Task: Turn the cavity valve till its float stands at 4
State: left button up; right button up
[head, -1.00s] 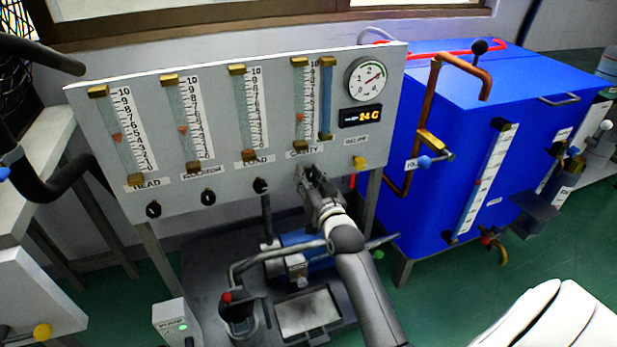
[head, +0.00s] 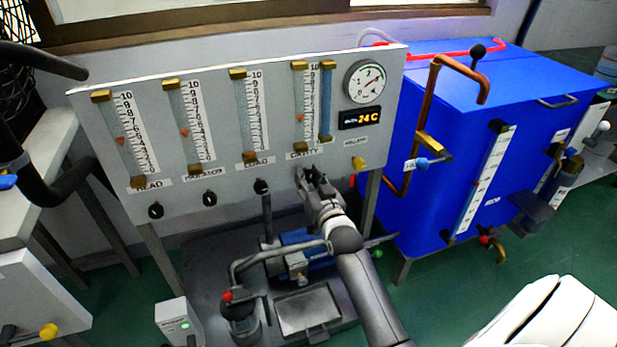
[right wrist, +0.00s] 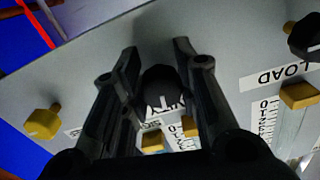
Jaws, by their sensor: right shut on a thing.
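The cavity flow tube (head: 299,95) is the fourth scaled tube from the left on the grey panel. Its small orange float (head: 300,117) stands somewhat below mid-scale; the exact number is too small to read. My right gripper (head: 310,176) is at the panel just under the CAVITY label (head: 302,154). In the right wrist view, the round black cavity valve knob (right wrist: 162,88) with a white pointer mark sits between the two fingers of the right gripper (right wrist: 158,75), which is shut on it. My left gripper is not in view.
Black knobs for the other tubes, such as the load knob (head: 261,186), line the panel's lower edge to the left. A yellow knob (head: 359,163) sits to the right. A round gauge (head: 364,80) is above it. A blue tank (head: 440,210) stands right of the panel.

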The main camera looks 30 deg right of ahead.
jog(key=o, duration=1)
jog(key=shift+s, duration=0.1)
jog(key=v, duration=1.2)
